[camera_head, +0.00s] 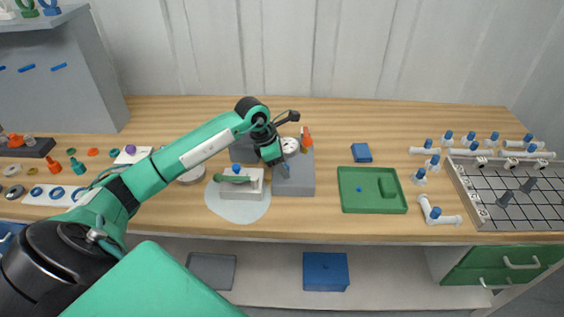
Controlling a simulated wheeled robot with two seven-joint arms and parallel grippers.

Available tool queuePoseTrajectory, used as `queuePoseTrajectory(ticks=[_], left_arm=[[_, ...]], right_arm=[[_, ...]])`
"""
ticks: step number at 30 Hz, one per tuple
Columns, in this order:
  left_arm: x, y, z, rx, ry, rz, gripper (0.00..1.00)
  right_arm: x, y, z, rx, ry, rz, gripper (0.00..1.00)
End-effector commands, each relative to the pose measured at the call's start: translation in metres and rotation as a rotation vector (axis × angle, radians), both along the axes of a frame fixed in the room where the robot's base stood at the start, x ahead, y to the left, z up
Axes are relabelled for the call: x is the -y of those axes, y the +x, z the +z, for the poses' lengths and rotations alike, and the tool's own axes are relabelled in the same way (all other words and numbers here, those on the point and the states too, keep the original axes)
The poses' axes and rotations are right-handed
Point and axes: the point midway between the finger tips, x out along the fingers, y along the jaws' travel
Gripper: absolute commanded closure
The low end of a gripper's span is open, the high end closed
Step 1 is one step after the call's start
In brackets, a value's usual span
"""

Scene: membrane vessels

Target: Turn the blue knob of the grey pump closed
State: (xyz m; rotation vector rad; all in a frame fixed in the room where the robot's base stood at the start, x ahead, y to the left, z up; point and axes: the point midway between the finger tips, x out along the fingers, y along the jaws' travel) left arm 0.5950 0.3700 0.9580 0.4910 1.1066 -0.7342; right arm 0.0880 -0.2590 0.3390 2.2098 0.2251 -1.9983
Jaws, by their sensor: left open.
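The grey pump (300,185) is a blocky grey body near the middle of the bench, with a white round dial (290,145) on top. A small blue knob (286,171) shows on it, just below my gripper and partly hidden. My left gripper (278,161) reaches in from the left over the pump. Its fingers are open and point down close to the knob; whether they touch it I cannot tell. My arm hides part of the pump's back left. My right gripper is out of view.
An orange part (306,138) stands at the pump's back right. A white block with a green handle (241,188) sits on a pale round mat (240,211) to the left. A green tray (373,205) and blue box (361,152) lie to the right. White pipe fittings (436,212) stand farther right.

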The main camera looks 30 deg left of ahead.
Motion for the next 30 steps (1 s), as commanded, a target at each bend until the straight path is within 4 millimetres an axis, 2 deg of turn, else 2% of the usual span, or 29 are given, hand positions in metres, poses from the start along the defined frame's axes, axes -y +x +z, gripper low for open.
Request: queuePoseTrajectory(ticks=[5,9,12,17,21,24,30], left_arm=[[0.000,0.000,0.000,0.000,0.000,0.000,0.53],[0.000,0.000,0.000,0.000,0.000,0.000,0.81],[0.000,0.000,0.000,0.001,-0.001,0.000,0.96],[-0.001,0.001,-0.002,0.001,0.001,-0.023,0.96],[-0.002,0.002,-0.004,0.004,0.002,-0.120,0.96],[-0.002,0.003,-0.004,0.004,0.002,-0.214,0.96],[-0.002,0.003,-0.002,0.003,0.001,-0.358,0.96]], right_arm=[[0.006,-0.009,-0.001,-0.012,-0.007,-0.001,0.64],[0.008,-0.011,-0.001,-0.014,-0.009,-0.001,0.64],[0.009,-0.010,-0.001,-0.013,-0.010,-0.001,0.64],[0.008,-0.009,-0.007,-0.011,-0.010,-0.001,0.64],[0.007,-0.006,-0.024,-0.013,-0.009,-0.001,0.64],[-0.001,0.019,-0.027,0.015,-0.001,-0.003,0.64],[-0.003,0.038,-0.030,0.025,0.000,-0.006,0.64]])
